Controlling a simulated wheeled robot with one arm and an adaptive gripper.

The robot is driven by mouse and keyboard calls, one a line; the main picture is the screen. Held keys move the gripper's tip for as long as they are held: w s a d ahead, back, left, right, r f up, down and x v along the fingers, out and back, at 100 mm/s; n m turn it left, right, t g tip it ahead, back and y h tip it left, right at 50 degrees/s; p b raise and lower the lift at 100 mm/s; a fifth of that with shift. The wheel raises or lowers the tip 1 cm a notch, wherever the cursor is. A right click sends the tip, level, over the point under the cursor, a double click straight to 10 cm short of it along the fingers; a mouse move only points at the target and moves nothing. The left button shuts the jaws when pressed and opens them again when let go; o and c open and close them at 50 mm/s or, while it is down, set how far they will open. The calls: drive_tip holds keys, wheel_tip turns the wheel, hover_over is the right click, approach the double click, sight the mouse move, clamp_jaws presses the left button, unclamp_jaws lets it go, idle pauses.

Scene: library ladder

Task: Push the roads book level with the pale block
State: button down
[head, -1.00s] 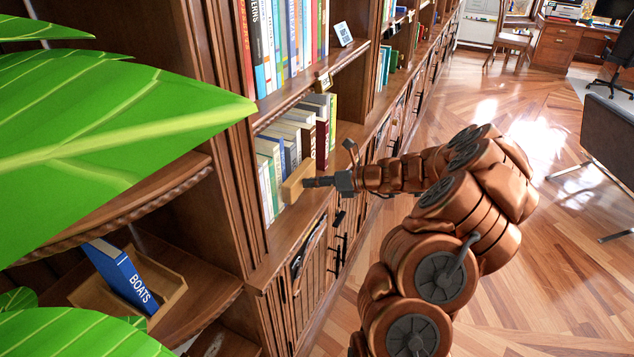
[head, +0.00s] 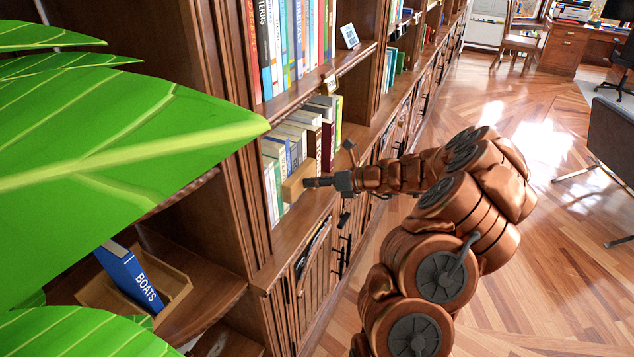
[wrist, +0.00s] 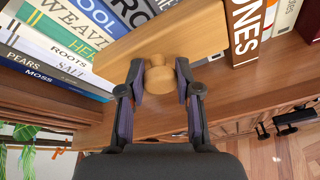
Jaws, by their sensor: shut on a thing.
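A pale wooden block (head: 297,181) with a round knob (wrist: 159,80) is in my gripper (head: 308,183). In the wrist view my gripper (wrist: 160,78) is shut on the knob, one finger on each side. The block (wrist: 190,35) lies along the row of books at the front of the lower shelf and covers some of them. I cannot read a roads title on any spine. The roads book may be behind the block. I cannot tell whether the block touches the spines.
A bare shelf ledge (head: 292,230) runs in front. Big green leaves (head: 120,140) and a blue boats book (head: 130,275) are at left.

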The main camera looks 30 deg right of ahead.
drive_tip(key=s+d+p, duration=0.3)
drive_tip(key=s, duration=0.2)
drive_tip(key=shift+s+d, duration=0.3)
drive_tip(key=shift+s, duration=0.1)
idle(0.5)
drive_tip(key=shift+a, duration=0.1)
